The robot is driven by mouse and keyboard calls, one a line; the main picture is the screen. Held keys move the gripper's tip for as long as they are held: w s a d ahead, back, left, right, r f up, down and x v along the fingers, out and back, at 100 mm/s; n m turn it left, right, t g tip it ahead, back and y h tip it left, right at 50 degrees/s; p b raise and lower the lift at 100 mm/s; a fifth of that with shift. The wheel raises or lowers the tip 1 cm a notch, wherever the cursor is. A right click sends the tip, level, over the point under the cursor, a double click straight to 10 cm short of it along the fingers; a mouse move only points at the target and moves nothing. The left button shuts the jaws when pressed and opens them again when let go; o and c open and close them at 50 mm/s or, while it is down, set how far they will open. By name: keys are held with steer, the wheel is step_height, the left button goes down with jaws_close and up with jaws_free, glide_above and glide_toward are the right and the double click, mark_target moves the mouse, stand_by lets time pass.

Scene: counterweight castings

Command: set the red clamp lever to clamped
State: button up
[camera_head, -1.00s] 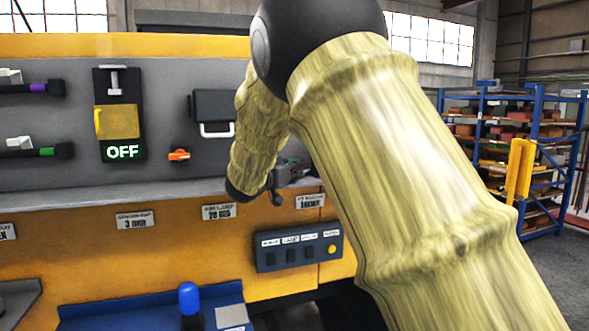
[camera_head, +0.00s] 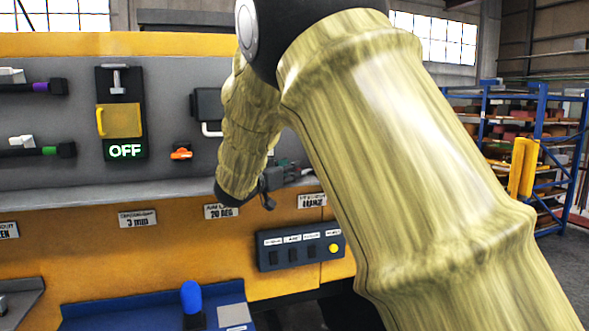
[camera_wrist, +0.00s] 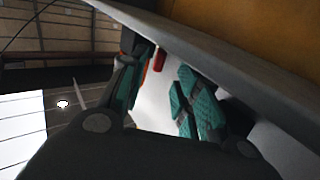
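A small red piece (camera_wrist: 159,60) shows in the wrist view, just beyond and between the fingertips. It may be the red clamp lever, but most of it is hidden and I cannot tell its setting. My gripper (camera_wrist: 165,78) has its teal-padded fingers apart, with a pale surface behind the gap and nothing held. In the head view my gripper (camera_head: 280,178) is mostly hidden behind my arm, close to the ledge of the yellow machine. I see no contact between the fingers and the red piece.
An orange-red knob (camera_head: 181,153) sits on the grey panel (camera_head: 170,100), beside a black switch box (camera_head: 121,120) reading OFF. A button box (camera_head: 300,250) is below the ledge. A blue-topped post (camera_head: 191,298) stands on a blue tray (camera_head: 130,316). Shelving (camera_head: 510,140) stands right.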

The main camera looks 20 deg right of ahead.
steer(key=v, duration=0.8)
